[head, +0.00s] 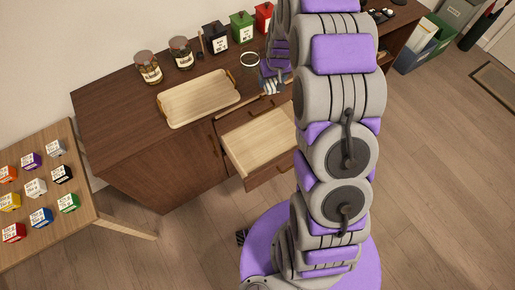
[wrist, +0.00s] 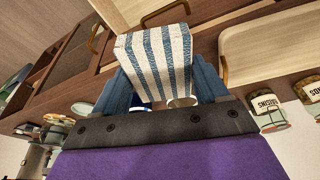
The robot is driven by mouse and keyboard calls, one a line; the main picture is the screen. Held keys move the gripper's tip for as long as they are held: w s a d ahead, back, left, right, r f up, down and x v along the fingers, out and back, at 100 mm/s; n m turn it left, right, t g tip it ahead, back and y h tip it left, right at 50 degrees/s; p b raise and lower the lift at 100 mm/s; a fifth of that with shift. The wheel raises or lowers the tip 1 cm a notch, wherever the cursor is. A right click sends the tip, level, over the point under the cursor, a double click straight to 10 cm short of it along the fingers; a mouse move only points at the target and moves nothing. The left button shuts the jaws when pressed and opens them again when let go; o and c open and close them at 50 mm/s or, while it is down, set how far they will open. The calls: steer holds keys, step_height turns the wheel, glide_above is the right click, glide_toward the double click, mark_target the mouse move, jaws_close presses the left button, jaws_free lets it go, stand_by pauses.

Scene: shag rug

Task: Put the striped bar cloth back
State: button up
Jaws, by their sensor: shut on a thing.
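The striped bar cloth (wrist: 155,58), white with blue stripes, is in my gripper (wrist: 168,85), between its two blue fingers. In the head view the cloth (head: 270,88) shows as a small striped patch below my gripper (head: 271,79), near the cabinet's front edge. An open drawer (head: 264,148) with a light wooden bottom juts out just in front of and below it. The visible part of the drawer looks empty; my arm hides its right side.
A wooden tray (head: 199,98) lies on the cabinet top to the left. A side table (head: 82,232) with several coloured cubes is at far left.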

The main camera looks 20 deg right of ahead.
steer(key=w+d+f+n+p, duration=0.1)
steer(key=w+d+f, duration=0.3)
steer(key=d+f, duration=1.05)
steer(key=a+f+b, duration=0.1)
steer(key=f+b, duration=0.1)
steer(key=f, duration=0.8)
steer(key=a+f+n+b, duration=0.1)
steer(key=f, duration=0.9)
steer(key=a+f+n+b, duration=0.1)
steer(key=f+b, duration=0.1)
steer(key=f, duration=0.8)
steer(key=shift+w+a+y+b, duration=0.3)
steer(key=shift+w+a+y, duration=0.1)
steer(key=shift+s+a+f, duration=0.1)
steer(key=shift+a+f, duration=0.05)
steer(key=b, duration=0.2)
glide_above(255, 148)
steer(key=shift+s, duration=0.4)
step_height(255, 148, down, 4)
steer(key=shift+r+b, duration=0.15)
steer(key=shift+b, duration=1.05)
steer(key=shift+r, duration=0.1)
